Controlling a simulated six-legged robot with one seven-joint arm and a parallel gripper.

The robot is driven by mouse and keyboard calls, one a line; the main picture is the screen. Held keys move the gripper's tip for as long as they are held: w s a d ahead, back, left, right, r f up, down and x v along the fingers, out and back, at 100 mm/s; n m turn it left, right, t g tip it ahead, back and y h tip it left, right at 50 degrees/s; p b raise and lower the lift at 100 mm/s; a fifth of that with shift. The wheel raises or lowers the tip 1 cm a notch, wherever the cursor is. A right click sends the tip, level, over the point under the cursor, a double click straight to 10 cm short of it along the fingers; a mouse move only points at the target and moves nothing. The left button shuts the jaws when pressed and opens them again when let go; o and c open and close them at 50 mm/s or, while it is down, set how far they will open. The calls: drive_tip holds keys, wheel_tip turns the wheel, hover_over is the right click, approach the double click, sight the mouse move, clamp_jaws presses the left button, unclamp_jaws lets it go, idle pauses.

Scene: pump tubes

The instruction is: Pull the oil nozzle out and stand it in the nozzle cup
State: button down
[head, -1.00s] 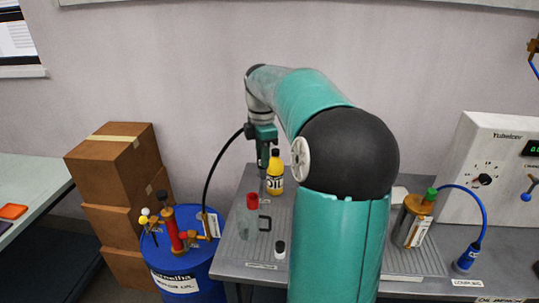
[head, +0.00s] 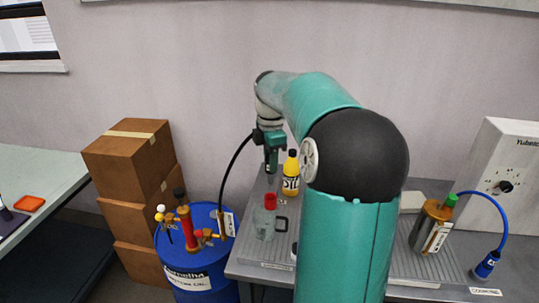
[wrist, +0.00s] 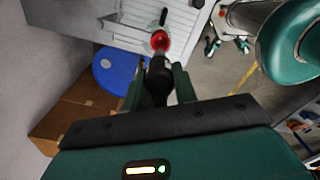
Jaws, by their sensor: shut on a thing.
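My gripper (head: 271,172) is shut on the dark nozzle (wrist: 160,80) at the end of the black hose (head: 233,172). In the head view it hangs above a clear jug (head: 264,226) with a red top (head: 270,201). The wrist view looks along the nozzle, with the red top (wrist: 160,41) just past its far end. I cannot tell whether the nozzle tip is inside the red top or above it. The hose runs down to the blue drum (head: 203,288). I cannot make out for sure which object is the nozzle cup.
A yellow oil bottle (head: 290,178) stands behind the jug. A red pump (head: 186,222) sits on the drum, with boxes (head: 128,165) behind. A metal canister (head: 428,228) with a blue hose (head: 499,215) stands on the right. My arm hides the bench's middle.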

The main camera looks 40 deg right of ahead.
sight(271, 177)
drive_tip(key=shift+s+f, duration=0.15)
drive_tip(key=shift+f, duration=1.9)
drive_tip(key=shift+f, duration=2.3)
drive_tip(key=c, duration=1)
unclamp_jaws()
drive_tip(key=shift+c, duration=0.2)
wheel_tip(271, 177, up, 14)
drive_tip(key=shift+f, duration=0.1)
